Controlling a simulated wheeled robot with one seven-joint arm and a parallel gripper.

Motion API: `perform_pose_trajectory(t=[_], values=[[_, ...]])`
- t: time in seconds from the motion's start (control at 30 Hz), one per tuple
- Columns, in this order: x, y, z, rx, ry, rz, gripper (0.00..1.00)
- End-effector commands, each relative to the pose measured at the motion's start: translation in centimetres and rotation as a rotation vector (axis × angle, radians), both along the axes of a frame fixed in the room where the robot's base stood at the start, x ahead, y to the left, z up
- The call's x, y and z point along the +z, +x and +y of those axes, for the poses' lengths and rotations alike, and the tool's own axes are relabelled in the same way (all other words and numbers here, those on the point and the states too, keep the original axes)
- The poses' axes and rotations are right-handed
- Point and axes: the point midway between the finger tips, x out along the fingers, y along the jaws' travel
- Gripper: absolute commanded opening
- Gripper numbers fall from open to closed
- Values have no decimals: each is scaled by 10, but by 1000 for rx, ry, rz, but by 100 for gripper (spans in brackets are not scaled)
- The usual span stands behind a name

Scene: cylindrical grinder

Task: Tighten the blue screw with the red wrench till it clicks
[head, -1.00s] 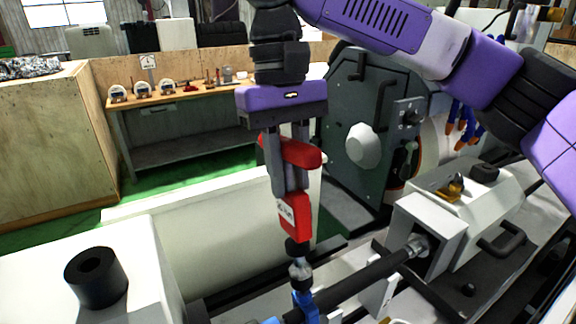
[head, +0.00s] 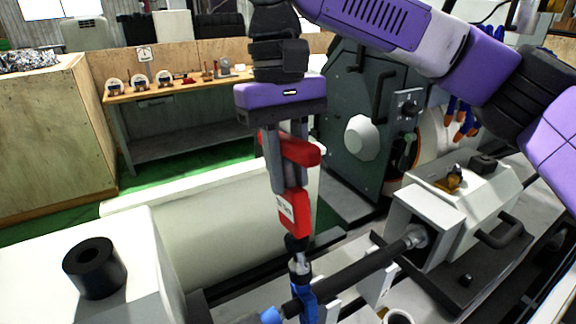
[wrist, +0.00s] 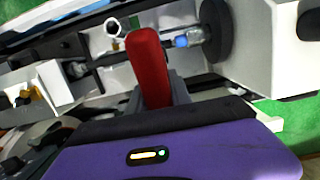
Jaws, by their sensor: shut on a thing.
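My gripper (head: 287,165) points down and is shut on the red wrench (head: 294,214). The wrench has a red handle, a white label, and a dark and silver lower end, and it stands roughly upright. The red handle also shows in the wrist view (wrist: 147,62). The wrench's lower end meets a blue part (head: 303,300) beside the dark bar. A rounded blue end (head: 270,315), which may be the blue screw, lies just left of it; it also shows in the wrist view (wrist: 181,41). I cannot tell whether the wrench tip is seated on the screw.
A dark horizontal bar (head: 362,275) runs to the grey tailstock block (head: 430,228) at right. A black cylinder (head: 94,267) stands on the white housing at left. The green-grey grinder head (head: 352,110) rises behind. A workbench (head: 185,88) stands at the back.

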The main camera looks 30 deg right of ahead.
Motion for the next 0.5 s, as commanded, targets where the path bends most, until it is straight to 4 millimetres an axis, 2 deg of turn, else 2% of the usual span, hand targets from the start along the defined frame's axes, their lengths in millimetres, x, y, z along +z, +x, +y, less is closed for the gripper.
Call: perform_pose_trajectory(t=[0.5], values=[[-13,-3,0,1,1,0,0]])
